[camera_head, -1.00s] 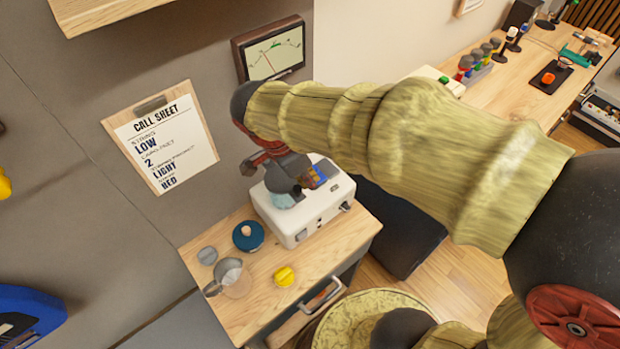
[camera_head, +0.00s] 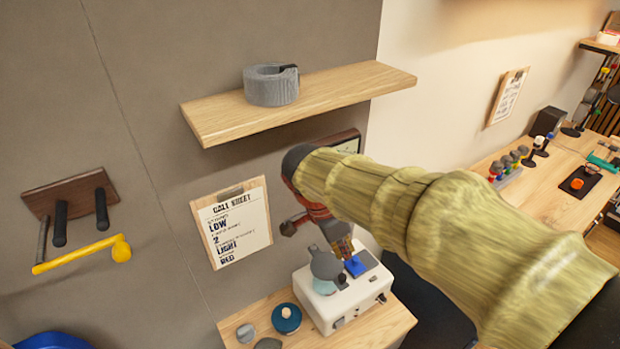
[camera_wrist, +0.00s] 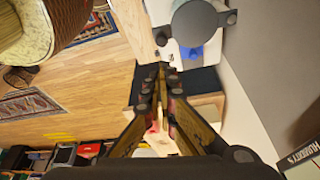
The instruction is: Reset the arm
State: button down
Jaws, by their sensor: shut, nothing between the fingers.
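My gripper (camera_head: 346,249) is at the end of my raised arm, above the white box on the wooden cabinet. Its fingers are together with nothing between them, as the wrist view (camera_wrist: 161,78) shows. The white box (camera_head: 338,308) carries a round grey part (camera_head: 325,265) and a blue piece (camera_head: 354,266). The fingertips appear just above the blue piece in the head view; I cannot tell the exact gap. My arm hides part of the wall meter and the area behind it.
A wooden shelf (camera_head: 340,97) with a grey roll (camera_head: 271,86) juts from the wall above my arm. A blue round item (camera_head: 286,319) sits beside the box. A call sheet (camera_head: 232,223) hangs left. A long workbench (camera_head: 540,185) stands at right.

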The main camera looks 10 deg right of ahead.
jog(key=s+d+r+n+t+y+b, duration=0.2)
jog(key=s+r+n+t+y, duration=0.1)
jog(key=s+n, duration=1.1)
jog(key=shift+s+d+r+n+t+y, duration=0.15)
jog(key=shift+s+d+n+t+y, duration=0.25)
jog(key=shift+n+t, duration=0.5)
